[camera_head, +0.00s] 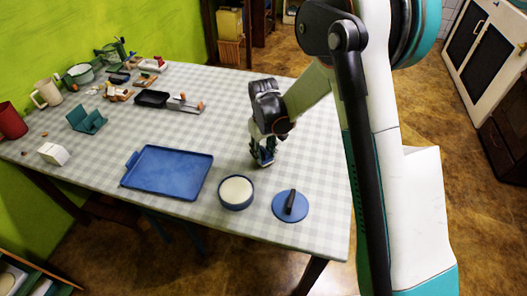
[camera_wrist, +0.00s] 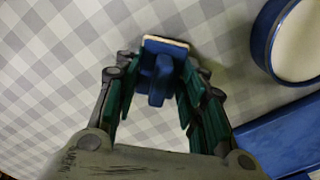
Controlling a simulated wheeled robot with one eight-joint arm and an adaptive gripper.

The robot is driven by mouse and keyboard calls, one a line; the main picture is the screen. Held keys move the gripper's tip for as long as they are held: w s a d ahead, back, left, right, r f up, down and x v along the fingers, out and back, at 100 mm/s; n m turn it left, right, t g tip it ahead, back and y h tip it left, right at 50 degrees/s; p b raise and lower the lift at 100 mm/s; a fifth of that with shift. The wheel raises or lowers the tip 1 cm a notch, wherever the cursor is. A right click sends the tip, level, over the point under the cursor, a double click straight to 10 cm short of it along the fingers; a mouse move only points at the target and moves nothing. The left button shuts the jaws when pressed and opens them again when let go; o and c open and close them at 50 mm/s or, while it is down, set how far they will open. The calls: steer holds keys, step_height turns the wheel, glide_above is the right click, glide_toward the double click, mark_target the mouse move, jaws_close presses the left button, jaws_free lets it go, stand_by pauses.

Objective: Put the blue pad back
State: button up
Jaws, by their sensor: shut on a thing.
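The blue pad (camera_wrist: 157,82) is between the fingers of my gripper (camera_wrist: 160,95) in the wrist view. It is a small blue piece with a raised grip and a pale edge along its far side. My gripper is shut on it. In the head view my gripper (camera_head: 263,157) is low over the checked tablecloth, right of the blue tray and behind the blue pot. The pad is mostly hidden there by the fingers. I cannot tell whether the pad touches the cloth.
The blue tray (camera_head: 168,172) lies flat at the front. The blue pot (camera_head: 236,204) with pale contents and a blue lid (camera_head: 283,212) with a dark handle stand near the front edge. The right back of the table (camera_head: 235,85) is clear.

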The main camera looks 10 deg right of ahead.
steer(key=shift+f+b, duration=0.6)
steer(key=shift+f, duration=0.15)
stand_by(0.7)
steer(key=o, duration=1.1)
steer(key=shift+r, duration=0.1)
step_height(320, 180, up, 12)
steer(key=shift+f, duration=0.1)
